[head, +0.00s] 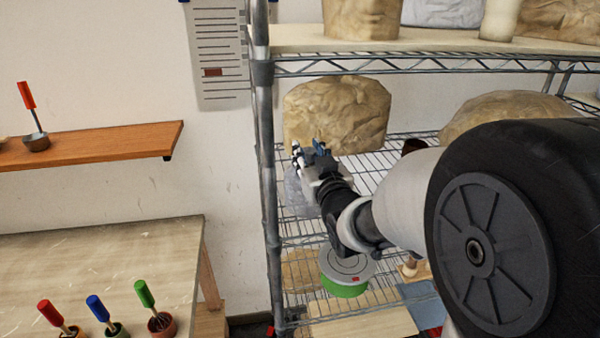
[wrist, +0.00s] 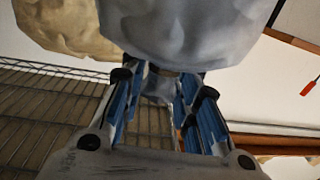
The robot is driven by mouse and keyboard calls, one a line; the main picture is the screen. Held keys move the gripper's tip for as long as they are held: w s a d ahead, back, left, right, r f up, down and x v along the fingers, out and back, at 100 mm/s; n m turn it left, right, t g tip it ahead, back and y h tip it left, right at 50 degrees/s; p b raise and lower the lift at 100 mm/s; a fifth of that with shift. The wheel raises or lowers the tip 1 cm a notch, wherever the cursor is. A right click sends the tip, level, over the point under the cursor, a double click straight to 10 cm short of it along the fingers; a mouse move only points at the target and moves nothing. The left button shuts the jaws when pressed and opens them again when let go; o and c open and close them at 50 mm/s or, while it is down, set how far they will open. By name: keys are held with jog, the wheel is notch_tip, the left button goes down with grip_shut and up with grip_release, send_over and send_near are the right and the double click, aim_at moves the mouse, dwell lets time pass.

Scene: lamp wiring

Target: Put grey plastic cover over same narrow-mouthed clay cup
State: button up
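A crumpled grey plastic cover (head: 297,192) shows beside and below my gripper (head: 308,152) in the head view, at the left end of the wire shelf. In the wrist view the cover (wrist: 185,28) fills the upper middle. Grey material also shows between the blue-padded fingers of my gripper (wrist: 162,82), which appear closed on it. Several small cups hold tools, including a clay-coloured cup (head: 162,326) on the table and a dark cup (head: 36,142) on the wooden wall shelf. I cannot tell which cup is the narrow-mouthed one.
The wire rack's upright post (head: 266,150) stands just left of my gripper. A wrapped tan lump (head: 338,112) sits behind it. A round grey-topped green tin (head: 345,272) is below. The back of the table (head: 100,255) is clear. A paper list (head: 218,55) hangs on the wall.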

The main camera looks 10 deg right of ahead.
grip_shut()
jog(key=shift+r, duration=0.15)
